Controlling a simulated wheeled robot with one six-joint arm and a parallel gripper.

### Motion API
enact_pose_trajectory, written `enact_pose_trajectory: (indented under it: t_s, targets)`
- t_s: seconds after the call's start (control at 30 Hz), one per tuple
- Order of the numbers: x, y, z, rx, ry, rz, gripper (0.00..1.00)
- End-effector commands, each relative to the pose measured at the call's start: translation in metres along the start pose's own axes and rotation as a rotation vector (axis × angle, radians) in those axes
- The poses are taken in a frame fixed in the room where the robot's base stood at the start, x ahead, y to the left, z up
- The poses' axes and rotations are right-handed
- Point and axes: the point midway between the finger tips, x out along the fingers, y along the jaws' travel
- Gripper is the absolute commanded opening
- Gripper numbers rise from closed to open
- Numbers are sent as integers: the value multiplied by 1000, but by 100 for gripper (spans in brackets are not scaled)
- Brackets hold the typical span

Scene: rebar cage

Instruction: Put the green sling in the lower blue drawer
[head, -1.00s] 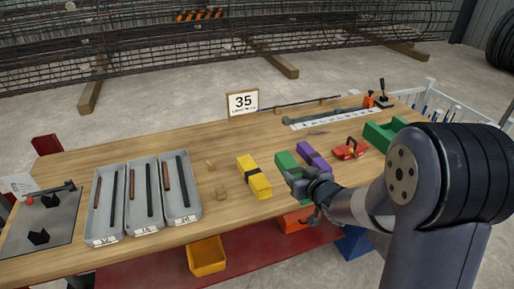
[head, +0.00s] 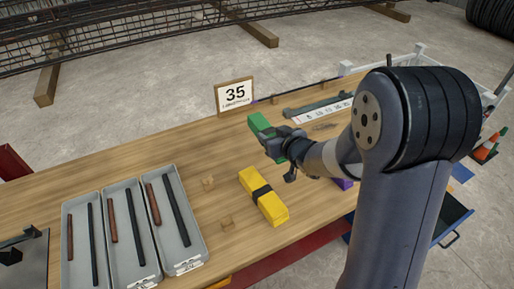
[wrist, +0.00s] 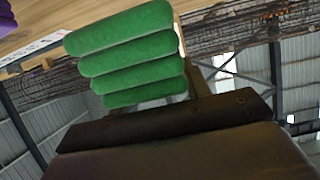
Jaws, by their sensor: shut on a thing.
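My gripper (head: 285,140) is shut on the green sling (head: 262,124), a folded bundle held above the table near the number sign. The wrist view shows the sling's stacked green folds (wrist: 130,55) close in front of the gripper. An open blue drawer (head: 462,226) with a handle sticks out low at the right, beyond the table's edge and behind my arm. My arm hides part of it, and I cannot tell whether another blue drawer is there. The gripper is well to the left of it and higher.
A yellow sling (head: 263,196) with a black band lies on the table (head: 150,155). A purple sling (head: 343,184) is mostly hidden by my arm. Small wooden blocks, grey trays (head: 172,232) with bars and the 35 sign (head: 236,96) stand around.

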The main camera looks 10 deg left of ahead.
Motion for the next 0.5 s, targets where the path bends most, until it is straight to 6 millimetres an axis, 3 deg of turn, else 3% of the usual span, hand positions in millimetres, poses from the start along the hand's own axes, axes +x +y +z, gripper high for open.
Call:
enact_pose_trajectory:
  t_s: [0.3, 0.5]
  targets:
    - [19, 0, 45, 2, -2, 0, 6]
    - [24, 0, 58, 1, 1, 0, 6]
